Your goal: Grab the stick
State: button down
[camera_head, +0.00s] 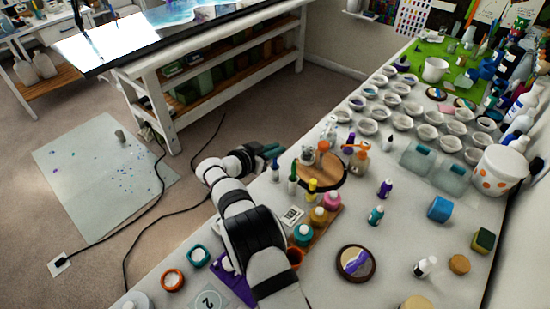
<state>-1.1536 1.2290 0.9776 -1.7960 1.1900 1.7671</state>
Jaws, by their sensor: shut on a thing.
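My gripper (268,151) is at the end of my white and black arm, over the left edge of the long white table (400,215). Its teal-grey fingertips point right, toward the round wooden board. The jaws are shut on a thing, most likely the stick. The stick's outline is too small and too hidden by the gripper to make out.
Slim bottles (293,180) stand just below the gripper, and orange-topped bottles (322,155) stand on the round board (328,178). Several white cups (368,127) stand in rows behind. Paint bottles (303,233) crowd the arm's right side. Floor lies left of the table.

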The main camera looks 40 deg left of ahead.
notch_tip(320, 180, up, 9)
jog(key=shift+r, duration=0.15)
dwell(0.4)
